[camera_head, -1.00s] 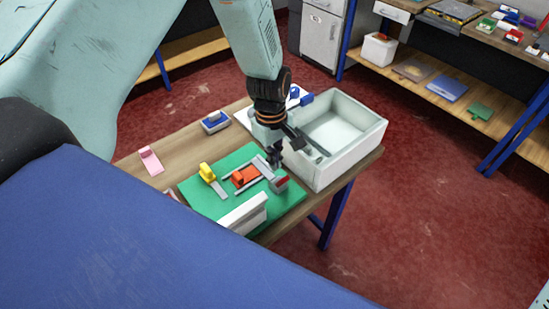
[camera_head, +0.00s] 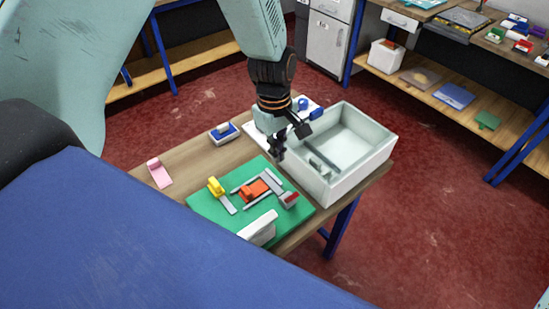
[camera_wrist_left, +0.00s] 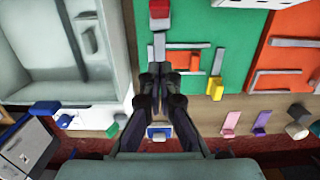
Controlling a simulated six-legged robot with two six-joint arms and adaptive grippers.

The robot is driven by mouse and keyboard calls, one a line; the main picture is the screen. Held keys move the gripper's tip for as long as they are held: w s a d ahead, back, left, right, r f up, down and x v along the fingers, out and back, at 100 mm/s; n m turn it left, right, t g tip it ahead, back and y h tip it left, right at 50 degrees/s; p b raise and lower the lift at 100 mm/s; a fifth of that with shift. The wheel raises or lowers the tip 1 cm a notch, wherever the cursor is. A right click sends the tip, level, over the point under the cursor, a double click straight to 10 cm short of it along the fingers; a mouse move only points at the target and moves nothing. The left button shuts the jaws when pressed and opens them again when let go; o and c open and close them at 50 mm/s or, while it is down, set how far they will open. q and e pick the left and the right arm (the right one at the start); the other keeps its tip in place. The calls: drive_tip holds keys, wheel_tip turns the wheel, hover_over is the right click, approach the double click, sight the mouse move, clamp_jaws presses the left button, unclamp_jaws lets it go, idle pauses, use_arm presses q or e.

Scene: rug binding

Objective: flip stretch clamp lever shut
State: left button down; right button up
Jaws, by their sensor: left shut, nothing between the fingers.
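A green mat (camera_head: 222,203) lies on the wooden table with an orange-red block (camera_head: 254,190) between grey rails. Beside the block is a grey bar (camera_head: 271,180) running to a grey block with a red top (camera_head: 289,199), which looks like the clamp and its lever. The red piece (camera_wrist_left: 159,9) and the grey bar (camera_wrist_left: 159,46) show at the top of the left wrist view. My left gripper (camera_head: 279,151) is shut and empty just beyond the bar's far end, seemingly apart from it. Whether the lever lies fully flat is unclear. My right gripper is out of view.
A white open bin (camera_head: 365,170) stands right of the mat. A yellow clamp-like piece (camera_head: 216,188) is on the mat, and a white bar (camera_head: 259,229) stands at its near edge. A blue-and-white object (camera_head: 224,133) and a pink piece (camera_head: 159,173) lie leftward.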

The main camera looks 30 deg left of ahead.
use_arm(q)
drive_tip(key=r, duration=0.3)
drive_tip(key=d+r, duration=0.1)
drive_tip(key=shift+s+r, duration=0.2)
drive_tip(key=shift+r, duration=0.15)
drive_tip(key=shift+r, duration=0.1)
drive_tip(key=shift+s, duration=0.1)
